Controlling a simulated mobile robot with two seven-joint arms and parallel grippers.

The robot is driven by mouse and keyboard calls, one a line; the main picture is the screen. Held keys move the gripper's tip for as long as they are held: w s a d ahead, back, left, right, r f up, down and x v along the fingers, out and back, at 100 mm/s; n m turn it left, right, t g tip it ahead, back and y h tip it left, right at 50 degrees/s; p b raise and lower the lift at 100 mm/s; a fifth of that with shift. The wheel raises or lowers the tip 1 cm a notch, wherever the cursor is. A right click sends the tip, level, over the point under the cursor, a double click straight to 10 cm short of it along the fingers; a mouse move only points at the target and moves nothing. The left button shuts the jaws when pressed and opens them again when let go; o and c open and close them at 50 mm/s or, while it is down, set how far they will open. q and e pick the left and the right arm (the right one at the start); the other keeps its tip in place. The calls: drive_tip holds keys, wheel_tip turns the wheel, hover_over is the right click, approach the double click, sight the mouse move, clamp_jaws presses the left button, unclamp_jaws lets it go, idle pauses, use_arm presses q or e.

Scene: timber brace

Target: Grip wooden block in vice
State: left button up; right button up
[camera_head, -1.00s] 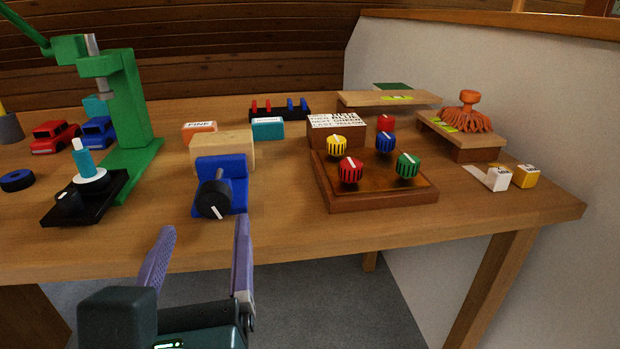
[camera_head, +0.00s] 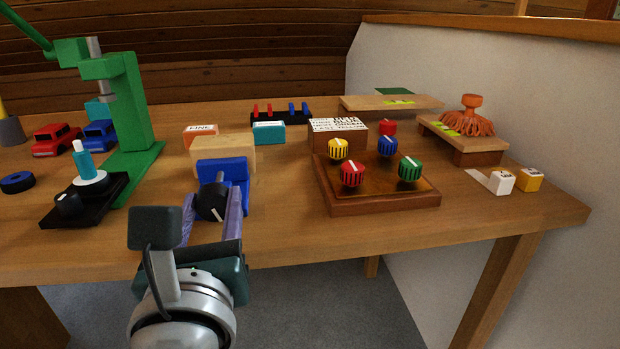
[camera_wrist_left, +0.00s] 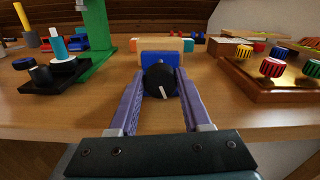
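A blue vice (camera_head: 236,171) stands near the front of the table, with a black round knob (camera_head: 211,203) that has a white mark facing me. The light wooden block (camera_head: 223,153) sits at the back of the vice; I cannot tell whether the jaws touch it. My left gripper (camera_head: 210,195) is open, with one purple finger on each side of the knob. In the left wrist view the knob (camera_wrist_left: 160,81) lies between the fingertips, and the block (camera_wrist_left: 161,44) shows behind the vice (camera_wrist_left: 150,59). Whether the fingers touch the knob is unclear. My right gripper is not in view.
A green press (camera_head: 130,110) with a black base (camera_head: 95,205) stands to the left. A wooden panel with coloured knobs (camera_head: 385,200) stands to the right. Orange (camera_head: 200,136) and teal (camera_head: 268,132) blocks lie behind. The table front right of the vice is clear.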

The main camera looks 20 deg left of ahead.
use_arm(q)
clamp_jaws()
drive_tip(key=shift+r+m+p, duration=0.25)
drive_tip(key=shift+m+p, duration=0.25)
drive_tip(key=shift+p, duration=0.45)
drive_tip(key=shift+f+m+p, duration=0.2)
drive_tip(key=shift+m+p, duration=0.1)
drive_tip(key=shift+m, duration=0.2)
drive_tip(key=o, duration=0.6)
unclamp_jaws()
drive_tip(key=shift+c, duration=0.2)
drive_tip(key=v, duration=1)
drive_tip(key=shift+p, duration=0.35)
drive_tip(key=shift+w, duration=0.1)
